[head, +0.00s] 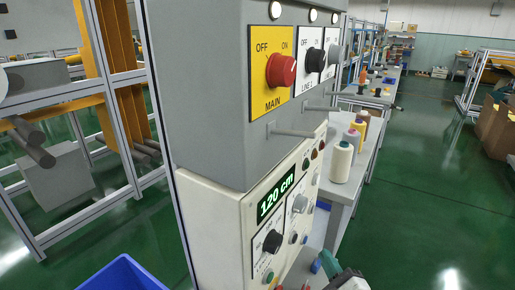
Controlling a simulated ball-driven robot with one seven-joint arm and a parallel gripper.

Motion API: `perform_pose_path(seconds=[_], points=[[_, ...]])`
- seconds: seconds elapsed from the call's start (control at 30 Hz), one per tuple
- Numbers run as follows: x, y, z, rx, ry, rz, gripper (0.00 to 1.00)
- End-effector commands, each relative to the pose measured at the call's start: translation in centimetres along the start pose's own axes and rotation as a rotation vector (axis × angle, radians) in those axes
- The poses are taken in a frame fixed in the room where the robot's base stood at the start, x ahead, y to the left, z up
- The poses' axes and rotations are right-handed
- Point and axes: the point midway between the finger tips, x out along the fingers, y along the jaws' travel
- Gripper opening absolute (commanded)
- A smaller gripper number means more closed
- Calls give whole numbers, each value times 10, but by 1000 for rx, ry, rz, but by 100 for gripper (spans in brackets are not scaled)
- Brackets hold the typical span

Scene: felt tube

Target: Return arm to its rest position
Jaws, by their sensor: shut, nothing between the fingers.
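My gripper's fingers do not show in the head view. A pale and dark part with a teal piece beside it shows at the bottom edge, right of the cabinet's foot; I cannot tell whether it belongs to my arm. The grey control cabinet (205,100) stands close in front. Its yellow MAIN plate (271,101) carries a red knob (281,69), with a light mark on its right side. A black LINE 1 knob (314,61) sits to the right.
Two thin grey rods (292,134) stick out of the cabinet front. Thread cones (341,162) stand on a bench to the right. A blue bin (122,274) is at the lower left, below a metal frame rack (120,110). Green floor (430,210) is open at right.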

Motion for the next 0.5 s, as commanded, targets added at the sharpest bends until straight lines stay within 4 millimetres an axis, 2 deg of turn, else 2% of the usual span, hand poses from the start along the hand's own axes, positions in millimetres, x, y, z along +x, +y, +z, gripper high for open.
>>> perform_pose_path(seconds=[0.17,0.27,0.37,0.5], points=[[-39,22,-1,-371,40,250,0],[-76,39,-8,-648,36,456,0],[-121,50,-17,-909,0,673,0],[-194,53,-28,-1225,-110,993,0]])
